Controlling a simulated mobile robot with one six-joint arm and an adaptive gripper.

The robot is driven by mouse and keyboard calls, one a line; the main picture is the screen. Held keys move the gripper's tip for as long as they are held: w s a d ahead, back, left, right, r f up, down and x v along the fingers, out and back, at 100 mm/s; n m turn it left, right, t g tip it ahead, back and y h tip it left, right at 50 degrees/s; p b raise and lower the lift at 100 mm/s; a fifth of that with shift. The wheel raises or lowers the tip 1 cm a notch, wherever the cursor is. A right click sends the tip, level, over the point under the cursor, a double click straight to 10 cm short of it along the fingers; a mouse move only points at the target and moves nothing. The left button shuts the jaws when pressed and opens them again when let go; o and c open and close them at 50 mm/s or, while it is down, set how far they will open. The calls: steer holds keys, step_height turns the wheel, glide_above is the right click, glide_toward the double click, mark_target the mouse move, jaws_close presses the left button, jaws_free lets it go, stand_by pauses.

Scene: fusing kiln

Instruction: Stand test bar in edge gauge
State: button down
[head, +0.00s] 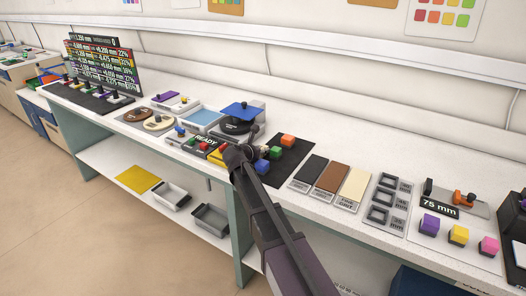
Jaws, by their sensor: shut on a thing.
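My gripper (256,138) is over the middle of the white bench, near the left edge of a black mat. It is small and dark in this view, and my arm covers part of it. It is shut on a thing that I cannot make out. A grey gauge-like fixture (467,207) with a black post, an orange piece and a "75 mm" label stands at the far right, well apart from my gripper. I cannot tell for sure whether it is the edge gauge. I cannot pick out the test bar.
The black mat (290,160) holds orange, green and blue blocks. Flat dark, brown and cream samples (329,178) and a grey plate with square frames (382,199) lie to its right. Purple (429,224), yellow and pink blocks stand beyond.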

steer(key=shift+f, duration=0.1)
steer(key=c, duration=0.6)
jaws_free()
steer(key=shift+r, duration=0.2)
steer(key=shift+s+a+r, duration=0.1)
steer(key=shift+s+a, duration=0.05)
steer(key=shift+s, duration=0.05)
steer(key=p+v, duration=0.4)
steer(key=v, duration=0.5)
steer(key=shift+s+a+r, duration=0.15)
steer(key=shift+s+r, duration=0.05)
steer(key=shift+s, duration=0.15)
steer(key=shift+p+v, duration=0.3)
steer(key=shift+v, duration=0.5)
steer(key=shift+f, duration=0.1)
steer(key=shift+c, duration=0.3)
